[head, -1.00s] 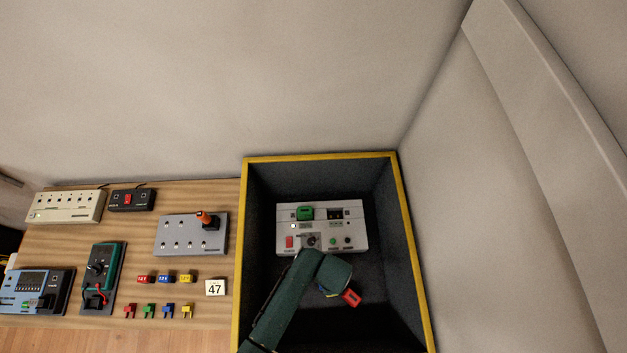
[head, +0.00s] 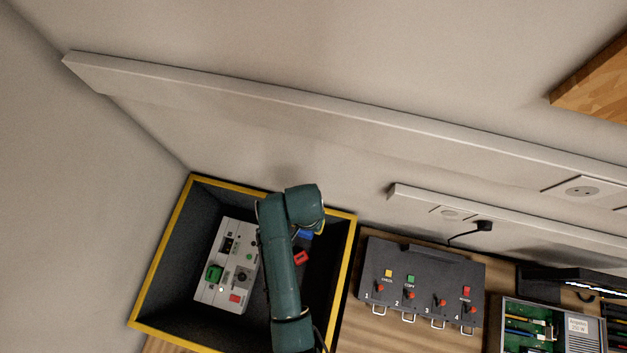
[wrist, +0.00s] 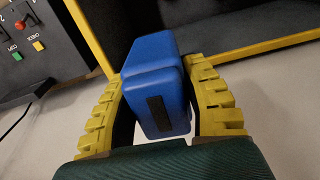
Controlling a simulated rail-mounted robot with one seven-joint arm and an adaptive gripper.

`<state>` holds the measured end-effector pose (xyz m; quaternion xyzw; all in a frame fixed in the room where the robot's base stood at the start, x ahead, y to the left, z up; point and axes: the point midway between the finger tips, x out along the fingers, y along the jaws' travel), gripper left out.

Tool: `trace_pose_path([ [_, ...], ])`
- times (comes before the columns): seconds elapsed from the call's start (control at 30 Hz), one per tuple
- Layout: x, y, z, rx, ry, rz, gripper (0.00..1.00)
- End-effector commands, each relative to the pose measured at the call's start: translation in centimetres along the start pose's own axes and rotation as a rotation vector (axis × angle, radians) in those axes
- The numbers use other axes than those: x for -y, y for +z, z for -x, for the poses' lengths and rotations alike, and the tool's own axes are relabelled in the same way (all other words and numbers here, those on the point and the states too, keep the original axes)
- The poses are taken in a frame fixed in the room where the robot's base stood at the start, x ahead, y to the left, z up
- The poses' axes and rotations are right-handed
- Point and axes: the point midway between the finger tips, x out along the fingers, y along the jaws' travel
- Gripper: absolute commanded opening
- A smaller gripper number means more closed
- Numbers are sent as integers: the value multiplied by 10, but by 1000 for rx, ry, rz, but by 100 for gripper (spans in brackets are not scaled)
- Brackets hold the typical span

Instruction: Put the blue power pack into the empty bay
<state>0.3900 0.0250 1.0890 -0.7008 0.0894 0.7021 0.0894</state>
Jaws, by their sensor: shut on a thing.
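The blue power pack (wrist: 158,85) is a rounded blue block with a black strip on its face. In the wrist view my gripper (wrist: 165,115) has its yellow fingers shut on both sides of it. In the head view a bit of the blue pack (head: 306,234) shows below the end of my arm, over the right part of the dark, yellow-rimmed box (head: 352,262). I cannot tell how high it is held. I cannot make out the empty bay clearly in these views.
The box holds a light grey device (head: 238,262) and a red item (head: 301,258). A dark numbered unit (head: 430,262) with red levers and wire handles stands right of the box; its corner shows in the wrist view (wrist: 40,72). An open case (head: 580,328) stands further right.

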Motion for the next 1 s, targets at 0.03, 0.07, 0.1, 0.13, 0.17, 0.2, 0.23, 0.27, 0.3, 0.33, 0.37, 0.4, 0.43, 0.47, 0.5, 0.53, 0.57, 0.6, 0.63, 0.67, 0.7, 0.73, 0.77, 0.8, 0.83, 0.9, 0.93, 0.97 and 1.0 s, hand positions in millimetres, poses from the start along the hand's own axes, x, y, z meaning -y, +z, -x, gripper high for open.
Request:
trace_pose_path([
  [0.03,10,-2,-23,-4,-2,-23,4],
  [0.07,15,-2,-30,-4,-1,-38,4],
  [0.1,23,-3,-40,-4,-2,-57,4],
  [0.13,28,-3,-48,-4,-1,-70,4],
  [0.17,34,-4,-56,-4,-2,-82,4],
  [0.2,43,-4,-67,-5,-2,-96,4],
  [0.23,50,-4,-75,-5,-2,-107,4],
  [0.27,57,-4,-85,-4,-2,-116,4],
  [0.3,68,-4,-97,-5,-3,-128,4],
  [0.33,76,-3,-107,-5,-3,-134,4],
  [0.37,85,-3,-117,-5,-3,-140,4],
  [0.4,96,-2,-130,-5,-3,-147,4],
  [0.43,106,-1,-139,-6,-4,-151,4],
  [0.47,114,0,-148,-5,-3,-155,4],
  [0.5,126,2,-160,-6,-4,-157,4],
  [0.53,135,4,-168,-5,-3,-158,4],
  [0.57,144,6,-177,-5,-3,-159,4],
  [0.6,156,8,-188,-6,-4,-157,4],
  [0.63,165,10,-196,-5,-4,-156,4],
  [0.67,174,13,-204,-5,-4,-153,4],
  [0.7,186,17,-214,-5,-4,-148,4],
  [0.73,195,19,-222,-5,-4,-145,4],
  [0.77,204,23,-230,-5,-4,-140,4],
  [0.8,215,27,-240,-5,-4,-132,4],
  [0.83,224,30,-247,-6,-5,-126,4],
  [0.9,244,40,-264,-5,-4,-108,4],
  [0.93,254,44,-271,-6,-5,-100,4],
  [0.97,262,49,-278,-5,-5,-91,4],
  [1.0,273,55,-287,-5,-4,-78,4],
])
